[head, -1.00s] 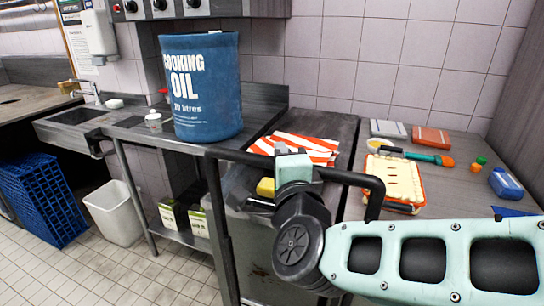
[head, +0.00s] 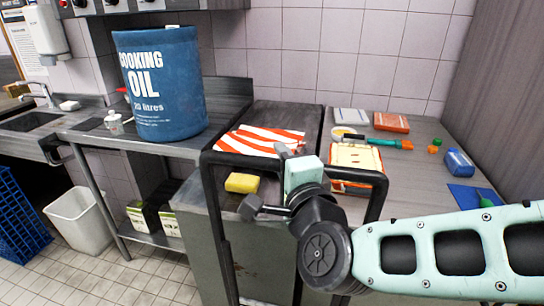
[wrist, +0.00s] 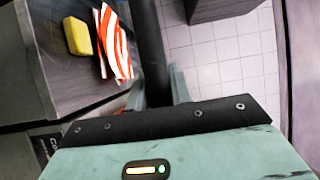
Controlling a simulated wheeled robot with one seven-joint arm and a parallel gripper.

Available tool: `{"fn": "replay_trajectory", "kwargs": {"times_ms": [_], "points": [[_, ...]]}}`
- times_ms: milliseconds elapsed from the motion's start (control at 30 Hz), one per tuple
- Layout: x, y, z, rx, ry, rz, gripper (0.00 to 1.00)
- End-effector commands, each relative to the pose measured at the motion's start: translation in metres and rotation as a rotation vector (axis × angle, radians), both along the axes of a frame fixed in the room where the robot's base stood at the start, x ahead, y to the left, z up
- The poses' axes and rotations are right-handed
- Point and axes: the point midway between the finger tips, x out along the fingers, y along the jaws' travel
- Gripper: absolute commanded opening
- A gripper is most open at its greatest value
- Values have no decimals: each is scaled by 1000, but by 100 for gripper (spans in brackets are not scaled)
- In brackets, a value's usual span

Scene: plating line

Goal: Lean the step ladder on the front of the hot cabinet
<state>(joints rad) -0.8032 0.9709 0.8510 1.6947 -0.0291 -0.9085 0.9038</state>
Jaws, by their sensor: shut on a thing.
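The step ladder (head: 235,160) is a dark tubular frame standing in front of the counters in the head view, its top rail across the middle and its side rails running down. My gripper (head: 278,178) is shut on its top rail. In the wrist view the dark rail (wrist: 153,55) passes between the two fingers (wrist: 158,90). A grey metal cabinet (head: 262,255), seemingly the hot cabinet, is behind the ladder, its front partly hidden by the frame and my arm. Whether the ladder touches the cabinet or floor cannot be told.
A yellow sponge (head: 242,183) and striped cloth (head: 262,141) lie on the cabinet top. A blue cooking oil drum (head: 160,85) stands on the left counter. A white bin (head: 78,222) stands on the floor.

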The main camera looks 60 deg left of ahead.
Motion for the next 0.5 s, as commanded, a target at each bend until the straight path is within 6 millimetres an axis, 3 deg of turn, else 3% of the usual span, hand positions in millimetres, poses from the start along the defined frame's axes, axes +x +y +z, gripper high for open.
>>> {"fn": "replay_trajectory", "kwargs": {"times_ms": [33,500], "points": [[3,-1,10,16,-8,-3,0],[27,-22,10,16,-8,-3,0]]}}
